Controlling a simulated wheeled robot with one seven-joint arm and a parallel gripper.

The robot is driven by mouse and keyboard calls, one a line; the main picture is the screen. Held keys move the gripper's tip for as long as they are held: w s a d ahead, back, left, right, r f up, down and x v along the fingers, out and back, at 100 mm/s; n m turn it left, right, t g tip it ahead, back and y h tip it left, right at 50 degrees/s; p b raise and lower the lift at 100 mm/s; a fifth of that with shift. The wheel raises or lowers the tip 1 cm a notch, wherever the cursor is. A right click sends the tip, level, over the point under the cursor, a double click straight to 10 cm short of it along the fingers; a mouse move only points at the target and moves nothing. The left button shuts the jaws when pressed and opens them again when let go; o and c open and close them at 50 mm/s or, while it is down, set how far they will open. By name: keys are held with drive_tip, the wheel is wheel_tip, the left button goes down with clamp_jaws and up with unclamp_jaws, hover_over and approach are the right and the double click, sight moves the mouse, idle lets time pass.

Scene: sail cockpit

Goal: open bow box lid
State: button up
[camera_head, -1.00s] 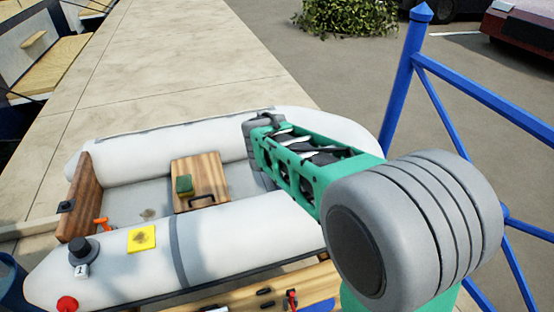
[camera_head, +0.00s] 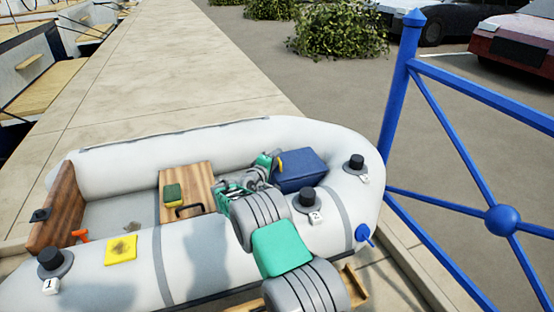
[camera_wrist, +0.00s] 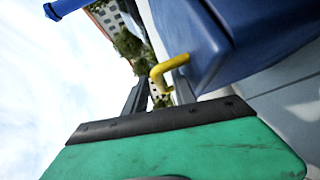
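The bow box (camera_head: 300,172) is a dark blue box in the bow end of the grey inflatable boat, and its lid looks closed. It also fills the upper right of the wrist view (camera_wrist: 225,40). A bent yellow handle (camera_wrist: 166,68) sticks out from it. The handle shows small at the box's left edge in the head view (camera_head: 280,162). My gripper (camera_wrist: 160,92) is open, with its two dark fingers on either side of the handle's lower end. I cannot tell whether they touch it. In the head view my arm partly hides the gripper, just left of the box.
Numbered black-capped mounts (camera_head: 308,198) stand on the boat's tube. A wooden seat (camera_head: 185,178) carries a green-and-yellow sponge (camera_head: 173,194). A yellow patch (camera_head: 121,250) lies on the near tube. A blue railing (camera_head: 398,110) stands right of the boat.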

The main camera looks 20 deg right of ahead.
drive_tip(key=shift+w+d, duration=0.3)
drive_tip(key=shift+d, duration=0.05)
clamp_jaws()
idle(1.2)
